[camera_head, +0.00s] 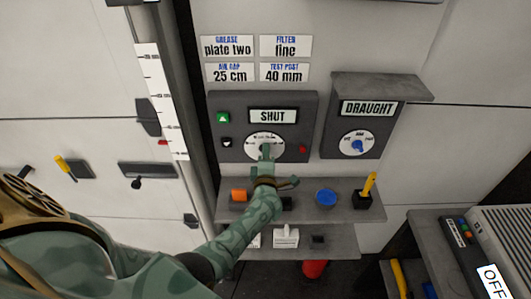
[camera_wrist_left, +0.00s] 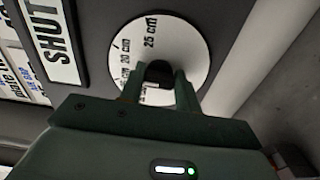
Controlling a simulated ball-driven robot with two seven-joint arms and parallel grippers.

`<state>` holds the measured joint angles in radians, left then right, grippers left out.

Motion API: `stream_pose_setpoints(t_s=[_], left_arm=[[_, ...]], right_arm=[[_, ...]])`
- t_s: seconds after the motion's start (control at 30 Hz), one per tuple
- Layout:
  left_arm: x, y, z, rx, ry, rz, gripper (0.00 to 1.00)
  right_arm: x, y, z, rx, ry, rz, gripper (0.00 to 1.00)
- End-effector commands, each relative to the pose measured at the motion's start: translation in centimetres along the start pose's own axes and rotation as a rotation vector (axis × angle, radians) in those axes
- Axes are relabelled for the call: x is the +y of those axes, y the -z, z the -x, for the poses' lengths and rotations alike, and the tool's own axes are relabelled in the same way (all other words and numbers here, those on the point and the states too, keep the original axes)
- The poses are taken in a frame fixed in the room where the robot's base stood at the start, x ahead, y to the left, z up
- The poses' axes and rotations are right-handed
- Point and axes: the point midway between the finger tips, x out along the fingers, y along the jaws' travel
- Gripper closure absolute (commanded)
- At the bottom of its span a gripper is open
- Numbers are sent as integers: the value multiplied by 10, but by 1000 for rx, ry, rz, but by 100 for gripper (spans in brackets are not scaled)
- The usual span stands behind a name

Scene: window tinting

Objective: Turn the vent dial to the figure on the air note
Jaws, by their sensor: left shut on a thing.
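The air note (camera_head: 230,72) is a white card on the upper panel that reads "25 cm". The vent dial (camera_head: 251,143) is a white disc on the dark box under the "SHUT" display. In the left wrist view the vent dial (camera_wrist_left: 187,40) shows cm figures, with "25 cm" clear near its rim. My left gripper (camera_head: 265,151) reaches up to the dial from below. In the left wrist view its fingers (camera_wrist_left: 160,80) are shut on the dark knob (camera_wrist_left: 157,71) at the dial's centre. The gripper hides part of the dial, and I cannot tell where the knob points. My right gripper is not in view.
The "DRAUGHT" box (camera_head: 345,112) with a blue-knobbed dial (camera_head: 357,145) is to the right. A green button (camera_head: 223,118) and a red light (camera_head: 303,149) flank the vent dial. Below, a shelf (camera_head: 345,211) holds a blue round thing (camera_head: 326,197) and a yellow-handled tool (camera_head: 370,185).

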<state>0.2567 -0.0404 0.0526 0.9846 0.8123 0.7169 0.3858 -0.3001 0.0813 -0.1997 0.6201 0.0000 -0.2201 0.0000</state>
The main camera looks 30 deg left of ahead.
Motion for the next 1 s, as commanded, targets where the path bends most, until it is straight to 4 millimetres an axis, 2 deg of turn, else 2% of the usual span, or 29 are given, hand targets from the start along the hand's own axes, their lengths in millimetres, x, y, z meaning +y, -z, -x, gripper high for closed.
stream_pose_setpoints(t_s=[1.0], left_arm=[[-5, 1, 1, -3, 4, -929, 90]], right_arm=[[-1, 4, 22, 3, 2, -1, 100]])
